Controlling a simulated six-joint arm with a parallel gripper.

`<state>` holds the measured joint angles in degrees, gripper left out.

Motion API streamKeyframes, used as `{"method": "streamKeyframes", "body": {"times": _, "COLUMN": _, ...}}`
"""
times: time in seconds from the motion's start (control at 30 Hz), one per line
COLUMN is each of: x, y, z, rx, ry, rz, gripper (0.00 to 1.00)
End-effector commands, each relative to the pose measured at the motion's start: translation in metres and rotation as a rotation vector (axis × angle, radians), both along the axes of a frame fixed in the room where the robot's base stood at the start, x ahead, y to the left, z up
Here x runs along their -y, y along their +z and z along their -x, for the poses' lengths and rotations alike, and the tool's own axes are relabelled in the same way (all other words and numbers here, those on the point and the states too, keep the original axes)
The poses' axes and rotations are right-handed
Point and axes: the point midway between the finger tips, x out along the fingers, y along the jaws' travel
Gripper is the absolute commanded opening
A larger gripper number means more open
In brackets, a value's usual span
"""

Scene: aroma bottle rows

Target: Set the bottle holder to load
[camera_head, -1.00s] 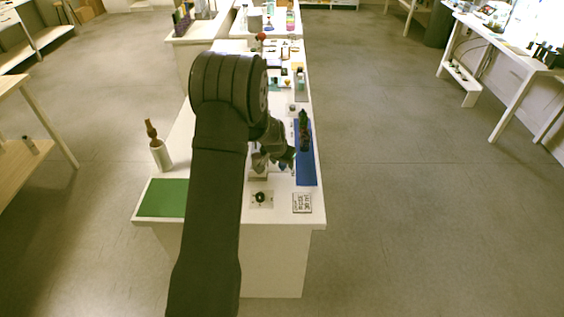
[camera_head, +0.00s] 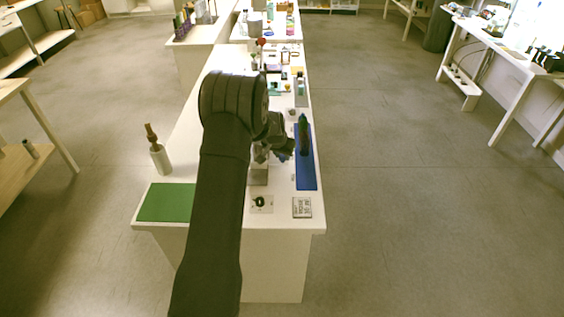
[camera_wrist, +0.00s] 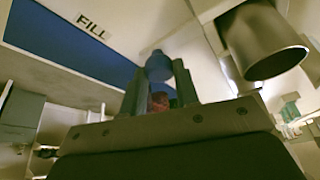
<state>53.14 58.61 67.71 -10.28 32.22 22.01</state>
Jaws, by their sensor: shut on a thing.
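In the wrist view my gripper (camera_wrist: 159,85) points up the picture, its two fingers shut on a small blue knob-like piece (camera_wrist: 158,66). A reddish-brown part shows low between the fingers. A wide metal cylinder (camera_wrist: 262,42) with an open round end is to the right, apart from the fingers. I cannot tell for certain which part is the bottle holder, and no load label is readable. In the head view my gripper (camera_head: 277,152) is beside the blue strip (camera_head: 306,178), partly hidden by my arm.
A dark green pointed object (camera_head: 304,135) stands over the blue strip. A small plate with a dark ring (camera_head: 261,202) and a lettered tile (camera_head: 302,207) lie near the front edge.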

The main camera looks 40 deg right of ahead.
Motion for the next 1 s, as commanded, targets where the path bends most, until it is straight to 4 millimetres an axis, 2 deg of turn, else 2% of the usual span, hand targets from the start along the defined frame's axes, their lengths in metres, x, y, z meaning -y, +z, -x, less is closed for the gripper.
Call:
{"method": "streamKeyframes", "body": {"times": 0.13, "x": 0.007, "y": 0.000, "z": -0.007, "rx": 0.001, "ry": -0.001, "rz": -0.001, "gripper": 0.00}}
{"method": "streamKeyframes", "body": {"times": 0.43, "x": 0.007, "y": 0.000, "z": -0.007, "rx": 0.001, "ry": -0.001, "rz": -0.001, "gripper": 0.00}}
{"method": "streamKeyframes", "body": {"times": 0.47, "x": 0.007, "y": 0.000, "z": -0.007, "rx": 0.001, "ry": -0.001, "rz": -0.001, "gripper": 0.32}}
{"method": "streamKeyframes", "body": {"times": 0.53, "x": 0.007, "y": 0.000, "z": -0.007, "rx": 0.000, "ry": 0.000, "rz": 0.000, "gripper": 0.46}}
{"method": "streamKeyframes", "body": {"times": 0.57, "x": 0.007, "y": 0.000, "z": -0.007, "rx": 0.000, "ry": 0.000, "rz": 0.000, "gripper": 0.50}}
{"method": "streamKeyframes", "body": {"times": 0.87, "x": 0.007, "y": 0.001, "z": -0.007, "rx": 0.000, "ry": 0.000, "rz": 0.000, "gripper": 0.50}}
{"method": "streamKeyframes", "body": {"times": 1.0, "x": 0.004, "y": 0.011, "z": -0.006, "rx": 0.002, "ry": 0.000, "rz": 0.001, "gripper": 0.50}}
